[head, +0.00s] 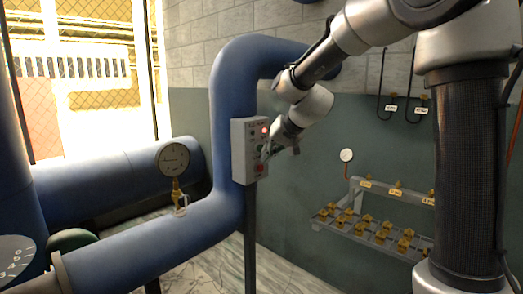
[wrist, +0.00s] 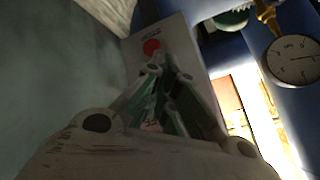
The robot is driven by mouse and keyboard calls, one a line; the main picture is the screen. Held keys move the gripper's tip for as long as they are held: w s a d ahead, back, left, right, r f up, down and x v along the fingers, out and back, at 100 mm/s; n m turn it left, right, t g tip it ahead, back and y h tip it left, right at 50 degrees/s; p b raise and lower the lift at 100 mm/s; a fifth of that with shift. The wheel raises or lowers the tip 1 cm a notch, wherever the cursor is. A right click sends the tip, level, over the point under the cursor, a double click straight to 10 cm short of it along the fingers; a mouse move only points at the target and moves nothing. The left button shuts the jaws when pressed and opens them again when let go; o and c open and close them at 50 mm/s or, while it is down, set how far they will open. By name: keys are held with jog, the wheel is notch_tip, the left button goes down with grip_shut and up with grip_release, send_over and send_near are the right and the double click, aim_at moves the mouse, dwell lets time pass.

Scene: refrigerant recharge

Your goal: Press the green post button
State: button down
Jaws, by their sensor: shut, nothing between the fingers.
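A grey control box (head: 239,150) stands on a post in front of the blue pipe in the head view. It has a lit red light near its top and a red button (head: 259,168) low on its face. The green button cannot be made out clearly; a dark green spot near the box's middle is partly behind my gripper. My gripper (head: 264,152) is shut and empty, its tips at or very near the box face. In the wrist view the shut fingers (wrist: 160,72) point at the box (wrist: 180,38), with the red button (wrist: 151,46) just beyond them. Contact cannot be told.
A large blue pipe (head: 228,95) rises behind the box. A round gauge (head: 173,159) sits on the lower pipe. A rack with several brass fittings (head: 372,232) is on the wall at right. Floor shows below the box.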

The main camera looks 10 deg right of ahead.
jog(key=shift+w+a, duration=0.3)
jog(key=shift+w, duration=0.1)
dwell(0.6)
dwell(0.3)
jog(key=shift+s+d, duration=0.55)
jog(key=shift+s, duration=0.15)
jog(key=s+d, duration=0.1)
jog(key=s, duration=0.1)
jog(key=s+d, duration=0.2)
dwell(0.3)
jog(key=shift+s, duration=0.1)
dwell(0.4)
